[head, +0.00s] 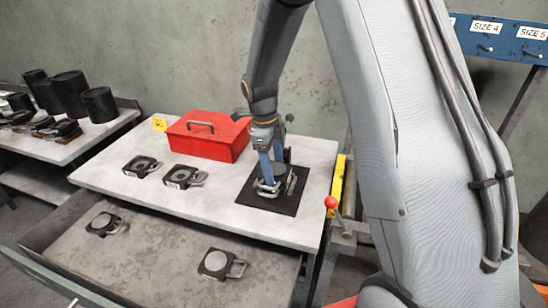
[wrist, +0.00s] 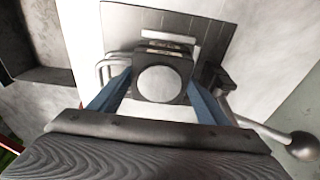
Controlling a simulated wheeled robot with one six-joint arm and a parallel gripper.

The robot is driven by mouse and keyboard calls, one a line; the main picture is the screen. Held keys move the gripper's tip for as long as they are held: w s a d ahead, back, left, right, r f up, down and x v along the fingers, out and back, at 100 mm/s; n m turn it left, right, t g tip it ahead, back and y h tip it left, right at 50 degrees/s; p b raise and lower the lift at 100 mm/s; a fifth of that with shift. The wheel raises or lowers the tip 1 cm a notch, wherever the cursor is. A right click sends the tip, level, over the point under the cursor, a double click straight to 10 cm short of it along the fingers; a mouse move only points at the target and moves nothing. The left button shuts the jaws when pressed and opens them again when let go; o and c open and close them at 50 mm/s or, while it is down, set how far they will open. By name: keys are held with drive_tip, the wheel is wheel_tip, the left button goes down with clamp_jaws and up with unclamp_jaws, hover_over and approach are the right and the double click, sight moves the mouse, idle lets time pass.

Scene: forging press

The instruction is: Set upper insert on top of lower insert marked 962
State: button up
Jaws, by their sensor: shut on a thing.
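My gripper (head: 272,180) is over the black mat (head: 248,201) at the right of the table, fingers pointing down. Its two blue fingers (wrist: 157,98) are shut on the upper insert (wrist: 160,85), a dark block with a pale round face. In the head view the fingers hide much of it. A lower insert with metal handles (head: 268,192) is under it on the mat; its handle also shows in the wrist view (wrist: 103,70). The two look stacked or nearly so; I cannot tell whether they touch. A pale label strip shows at the block's far side, its number unreadable.
Two dark inserts with round recesses, one (head: 142,166) and another (head: 183,177), lie left on the table near a red toolbox (head: 208,135). Two more inserts, one (head: 106,224) and another (head: 216,264), lie in the open drawer (head: 160,250). A red-knobbed lever (head: 331,203) stands at the right edge.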

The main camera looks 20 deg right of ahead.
drive_tip(key=shift+f+b, duration=0.3)
drive_tip(key=shift+f, duration=0.15)
drive_tip(key=o, duration=1.8)
drive_tip(key=shift+r+p, duration=0.35)
drive_tip(key=shift+r, duration=0.2)
wheel_tip(320, 180, up, 12)
drive_tip(key=w+a+b, duration=0.1)
drive_tip(key=b, duration=0.3)
drive_tip(key=shift+a, duration=0.25)
drive_tip(key=shift+f, duration=0.15)
